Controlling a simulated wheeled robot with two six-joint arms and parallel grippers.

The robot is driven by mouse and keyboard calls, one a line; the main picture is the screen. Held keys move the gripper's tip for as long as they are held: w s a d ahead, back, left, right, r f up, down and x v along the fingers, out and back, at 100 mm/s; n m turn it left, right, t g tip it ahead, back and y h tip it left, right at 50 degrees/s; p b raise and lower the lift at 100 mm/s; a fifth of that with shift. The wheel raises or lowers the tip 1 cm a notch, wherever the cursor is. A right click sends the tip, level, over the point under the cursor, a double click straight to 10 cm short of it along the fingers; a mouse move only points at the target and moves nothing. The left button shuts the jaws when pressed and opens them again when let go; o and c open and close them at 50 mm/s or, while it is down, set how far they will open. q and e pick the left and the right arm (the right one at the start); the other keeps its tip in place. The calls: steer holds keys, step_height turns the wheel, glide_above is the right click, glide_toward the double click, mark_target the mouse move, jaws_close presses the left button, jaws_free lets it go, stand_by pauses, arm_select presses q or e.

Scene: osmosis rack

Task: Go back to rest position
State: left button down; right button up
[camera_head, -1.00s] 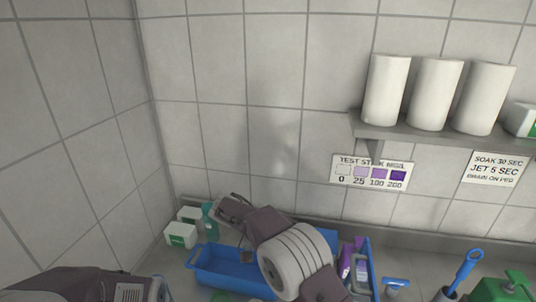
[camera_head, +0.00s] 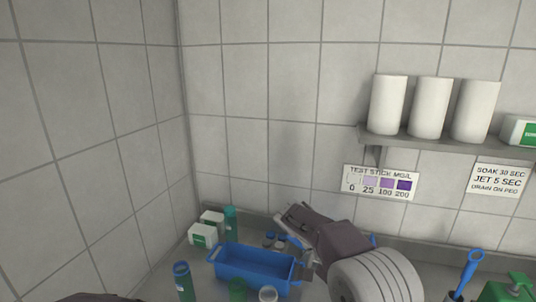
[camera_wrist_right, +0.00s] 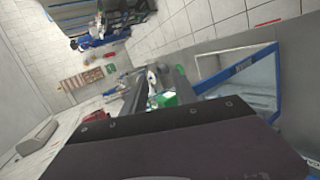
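My right gripper (camera_head: 292,243) comes in from the lower right in the camera_head view, near the right end of a blue tray (camera_head: 228,272). Its fingers look parted and I see nothing held between them. In the right wrist view the two dark fingers (camera_wrist_right: 158,88) also stand apart, with background showing between them. Only a dark strip of my left arm (camera_head: 100,298) shows at the bottom edge; my left gripper is out of frame.
Green bottles (camera_head: 183,281) and white boxes (camera_head: 201,236) stand by the tray. A shelf (camera_head: 440,142) with white rolls (camera_head: 388,105) is on the wall above right. A blue-handled brush (camera_head: 467,272) and green container (camera_head: 508,287) stand at right. Wall space above the tray is clear.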

steer(key=s+f+n+t+y+b, duration=0.2)
steer(key=s+f+y+b, duration=0.35)
steer(key=s+f, duration=0.75)
steer(key=w+a+f+n+t+y+p, duration=0.2)
steer(key=w+a+f+n+t+y, duration=0.1)
steer(key=f, duration=0.6)
steer(key=shift+w+a+n+t+y, duration=0.4)
steer(key=shift+w+a+t+y, duration=0.45)
steer(key=shift+a, duration=0.35)
steer(key=shift+s, duration=0.25)
